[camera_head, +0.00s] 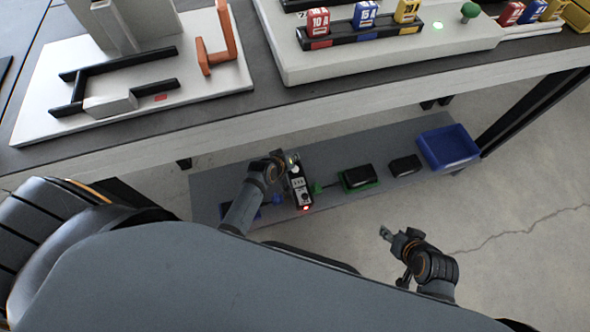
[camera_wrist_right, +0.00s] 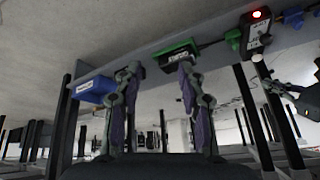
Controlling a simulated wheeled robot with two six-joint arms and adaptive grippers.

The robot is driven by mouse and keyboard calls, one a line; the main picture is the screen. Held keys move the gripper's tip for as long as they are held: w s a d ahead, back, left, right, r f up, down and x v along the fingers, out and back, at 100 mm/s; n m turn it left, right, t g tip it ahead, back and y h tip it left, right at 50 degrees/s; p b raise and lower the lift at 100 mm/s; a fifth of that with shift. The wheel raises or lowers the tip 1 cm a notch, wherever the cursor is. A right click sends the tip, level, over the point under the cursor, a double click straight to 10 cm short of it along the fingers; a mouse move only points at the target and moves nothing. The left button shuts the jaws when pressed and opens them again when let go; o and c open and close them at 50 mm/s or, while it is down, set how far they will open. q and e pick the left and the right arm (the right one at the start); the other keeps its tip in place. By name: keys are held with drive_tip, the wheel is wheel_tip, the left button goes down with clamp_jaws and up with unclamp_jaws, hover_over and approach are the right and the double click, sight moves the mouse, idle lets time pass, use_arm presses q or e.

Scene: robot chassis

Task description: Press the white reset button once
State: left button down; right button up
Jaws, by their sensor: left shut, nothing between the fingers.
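A black device (camera_head: 301,188) with a light label and a lit red lamp stands on the low shelf; it also shows in the right wrist view (camera_wrist_right: 257,38). A small white round part (camera_head: 293,158), seemingly the reset button, is at its far end; it also shows in the right wrist view (camera_wrist_right: 257,57). My left gripper (camera_head: 284,160) is shut and empty right beside this white part. I cannot tell whether they touch. My right gripper (camera_head: 392,234) is open and empty, in front of the shelf; its spread fingers show in the right wrist view (camera_wrist_right: 157,78).
The low grey shelf (camera_head: 225,180) also holds a black-and-green charger-like unit (camera_head: 359,178), a black block (camera_head: 405,166) and a blue bin (camera_head: 448,147). Green and blue connectors flank the device. The workbench edge (camera_head: 330,118) overhangs above. Floor at the right is clear.

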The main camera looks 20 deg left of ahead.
sight(294, 170)
use_arm(q)
wheel_tip(294, 170, down, 3)
drive_tip(key=b, duration=0.2)
drive_tip(key=shift+r+b, duration=0.2)
drive_tip(key=shift+b, duration=0.15)
wheel_tip(294, 170, down, 2)
drive_tip(key=shift+f+b, duration=0.15)
drive_tip(key=shift+b, duration=0.55)
drive_tip(key=shift+f, duration=0.1)
use_arm(e)
drive_tip(key=w+r+t, duration=0.6)
drive_tip(key=w+r, duration=0.1)
drive_tip(key=r, duration=0.4)
drive_tip(key=w+d+r+t, duration=0.1)
drive_tip(key=w+r+t, duration=0.6)
drive_tip(key=r, duration=0.4)
drive_tip(key=shift+w+r, duration=0.2)
drive_tip(key=shift+w, duration=0.05)
use_arm(q)
drive_tip(key=shift+f, duration=0.45)
